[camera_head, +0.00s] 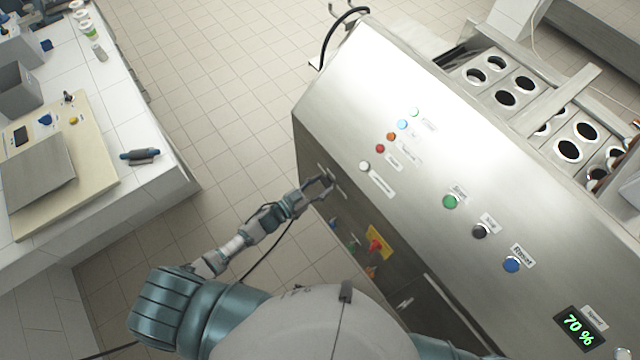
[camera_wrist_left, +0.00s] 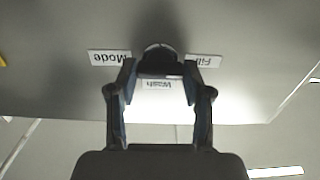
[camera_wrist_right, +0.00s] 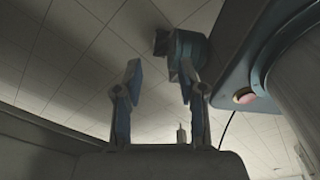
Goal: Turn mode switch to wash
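The mode switch (camera_wrist_left: 160,58) is a dark round knob on the machine's grey side panel. In the left wrist view its labels appear upside down: Mode (camera_wrist_left: 109,57), Fill (camera_wrist_left: 204,61) and Wash (camera_wrist_left: 158,84). My left gripper (camera_wrist_left: 160,70) is open, with one fingertip on each side of the knob; I cannot tell whether they touch it. In the head view my left gripper (camera_head: 324,186) is at the machine's left side face, and the switch is not clear there. My right gripper (camera_wrist_right: 160,80) is open and empty in the right wrist view.
The steel machine (camera_head: 345,105) has coloured buttons and lamps on its top, a 70 % display (camera_head: 579,328) and cup holes at the back. A red knob on a yellow plate (camera_head: 377,245) is on the side face. A tiled counter (camera_head: 95,205) stands left, with open floor between.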

